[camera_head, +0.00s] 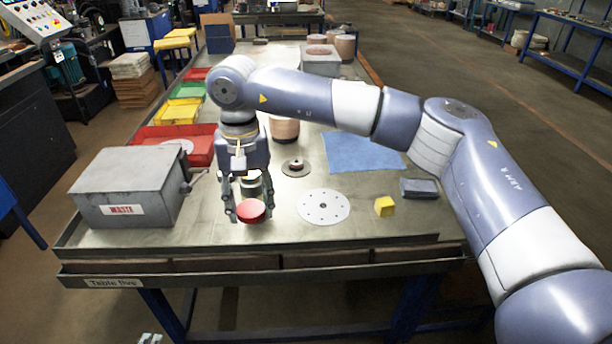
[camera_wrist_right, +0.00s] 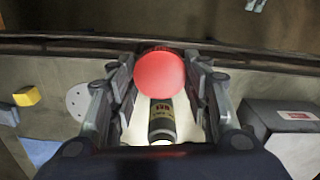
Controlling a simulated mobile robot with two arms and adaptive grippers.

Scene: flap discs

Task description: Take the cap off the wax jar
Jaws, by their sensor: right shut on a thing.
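My right gripper (camera_head: 250,212) points down over the near part of the table and is shut on the red round cap (camera_head: 251,211). In the right wrist view the cap (camera_wrist_right: 160,74) sits between the two fingers. The wax jar (camera_head: 252,185), dark with a pale label, stands just behind the cap, partly hidden by the fingers. The jar also shows beyond the cap in the right wrist view (camera_wrist_right: 162,122), and the cap looks apart from it. Small grey tips at the bottom edge of the head view look like my left gripper (camera_head: 150,339); their opening is unclear.
A grey waste box (camera_head: 128,188) stands left of the gripper. A white disc with holes (camera_head: 324,206) and a yellow cube (camera_head: 384,207) lie to the right. A small flap disc (camera_head: 296,167), a copper-coloured container (camera_head: 284,130) and a blue cloth (camera_head: 362,152) are behind.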

